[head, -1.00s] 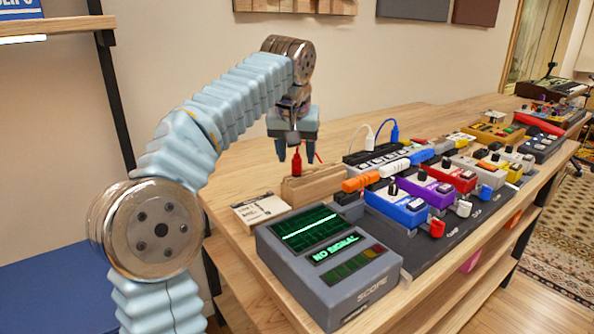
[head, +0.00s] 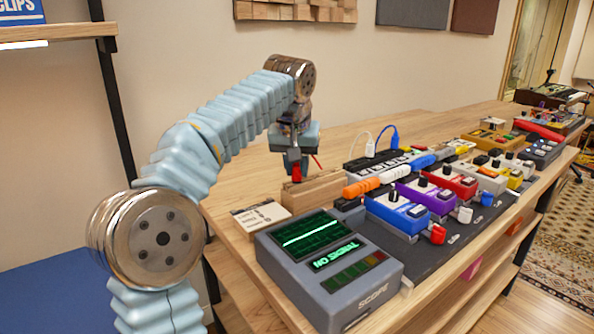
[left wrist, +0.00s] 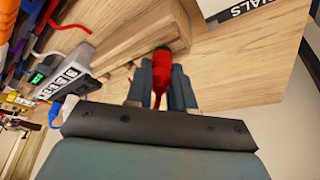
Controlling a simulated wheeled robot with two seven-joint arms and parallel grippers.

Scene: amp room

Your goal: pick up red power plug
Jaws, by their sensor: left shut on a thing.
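The red power plug (head: 296,172) stands at the wooden block (head: 314,191) on the bench. It also shows in the left wrist view (left wrist: 161,65), between the fingers. My left gripper (head: 295,168) is over the block with its fingers down around the plug, shut on it. In the left wrist view the fingers (left wrist: 161,90) sit on both sides of the red body. The plug's lower end is hidden in or behind the block. My right gripper is not in view.
The grey scope box (head: 330,270) and a small card (head: 261,217) stand in front of the block. A white power strip (head: 380,165) with cables and several pedals (head: 395,208) lie to the right. The bench behind the block is largely clear.

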